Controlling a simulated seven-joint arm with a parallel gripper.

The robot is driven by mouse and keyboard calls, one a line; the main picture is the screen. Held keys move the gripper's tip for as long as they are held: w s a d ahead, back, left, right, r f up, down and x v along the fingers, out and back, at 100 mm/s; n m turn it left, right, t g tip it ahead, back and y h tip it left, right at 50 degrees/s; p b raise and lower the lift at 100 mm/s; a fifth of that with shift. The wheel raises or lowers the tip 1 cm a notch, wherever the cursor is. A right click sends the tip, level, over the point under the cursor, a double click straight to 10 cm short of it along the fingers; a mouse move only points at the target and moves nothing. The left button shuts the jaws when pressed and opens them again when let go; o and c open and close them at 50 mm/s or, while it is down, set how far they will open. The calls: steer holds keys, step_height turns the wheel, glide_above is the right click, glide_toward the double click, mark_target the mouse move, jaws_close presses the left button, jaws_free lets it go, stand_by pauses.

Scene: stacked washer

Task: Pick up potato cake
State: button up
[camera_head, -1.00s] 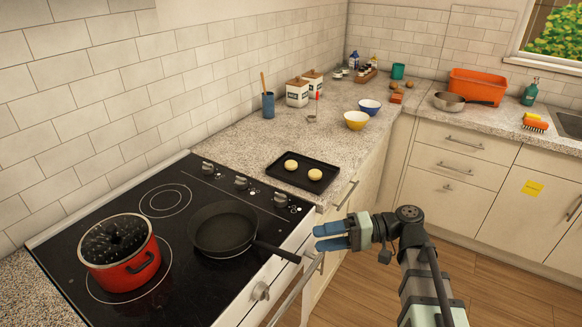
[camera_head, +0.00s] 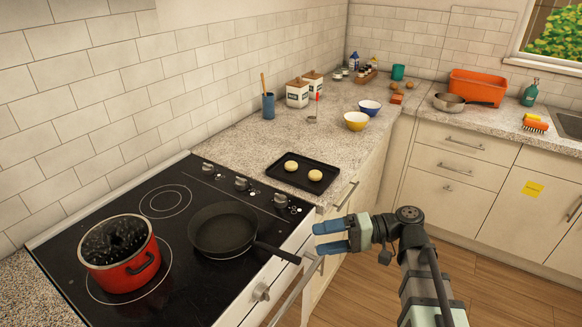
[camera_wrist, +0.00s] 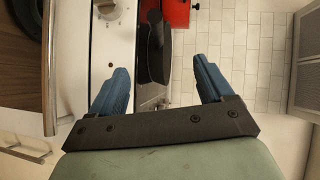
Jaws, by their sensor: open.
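Two pale round potato cakes lie apart on a black tray (camera_head: 279,174) on the counter right of the stove, in the head view. One potato cake (camera_head: 291,165) is on the left and the other potato cake (camera_head: 315,174) is on the right. My gripper (camera_head: 330,237) is open and empty in front of the stove's right front corner, nearer the camera than the tray. Its blue fingers point left. In the wrist view my gripper (camera_wrist: 163,88) shows its two fingers spread wide with nothing between them. The potato cakes do not show in the wrist view.
A black frying pan (camera_head: 222,230) sits on the stove, its handle reaching toward the front edge near my gripper. A red pot (camera_head: 122,265) stands on the left burner. A yellow bowl (camera_head: 356,121) and a blue bowl (camera_head: 370,107) stand behind the tray. The counter around the tray is clear.

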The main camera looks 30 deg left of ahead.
steer(key=s+a+r+n+g+h, duration=0.2)
steer(key=s+a+r+n, duration=0.1)
steer(key=a+r, duration=0.55)
steer(key=w+a+r+n+t+h, duration=0.1)
steer(key=w+a+t+h, duration=0.1)
steer(key=w+a, duration=0.35)
steer(key=w+a+r+t+h, duration=0.1)
steer(key=w+a+t, duration=0.1)
steer(key=a, duration=0.6)
steer(key=t+h, duration=0.5)
steer(key=t, duration=0.4)
glide_above(291, 164)
steer(key=s+d, duration=0.1)
steer(key=d, duration=0.1)
steer(key=shift+n, duration=0.4)
step_height(291, 164, down, 8)
steer(key=shift+a+f, duration=0.1)
steer(key=shift+f, duration=0.05)
steer(key=shift+x, duration=2.65)
steer(key=shift+w, duration=0.1)
